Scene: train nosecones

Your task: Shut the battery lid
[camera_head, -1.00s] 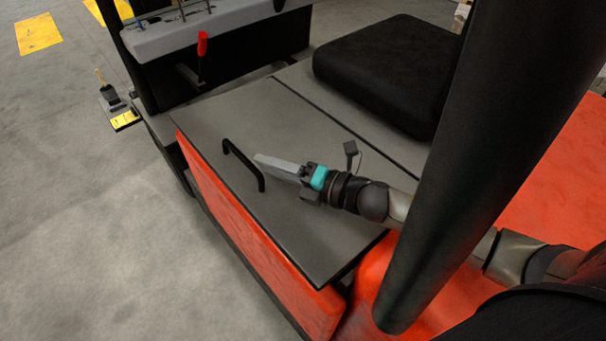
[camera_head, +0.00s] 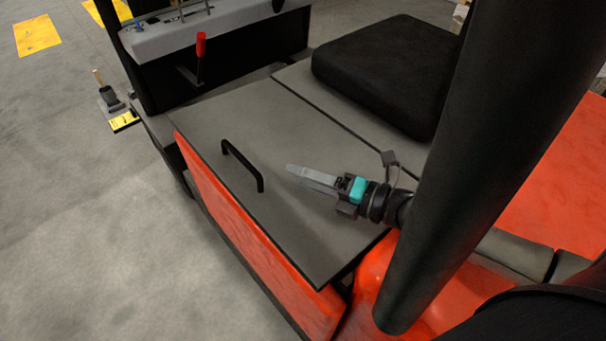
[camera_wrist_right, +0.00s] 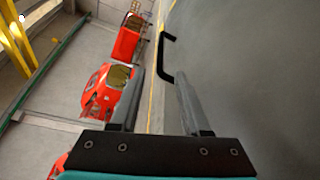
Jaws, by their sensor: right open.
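The battery lid (camera_head: 270,130) is a flat grey panel on top of the red vehicle body, and it lies down flush over the compartment as far as I can see. Its black bar handle (camera_head: 243,165) stands near the left edge; the handle also shows in the right wrist view (camera_wrist_right: 165,58). My right gripper (camera_head: 290,174) is above the lid, to the right of the handle and apart from it. It is open and empty, with the two fingers (camera_wrist_right: 155,100) spread in the right wrist view. My left gripper is not in view.
A black seat cushion (camera_head: 388,72) sits behind the lid. A thick black post (camera_head: 450,170) crosses in front of my right arm. A red-topped lever (camera_head: 201,48) stands at the back left. Open concrete floor (camera_head: 90,220) lies to the left. Red vehicles (camera_wrist_right: 108,92) show farther off.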

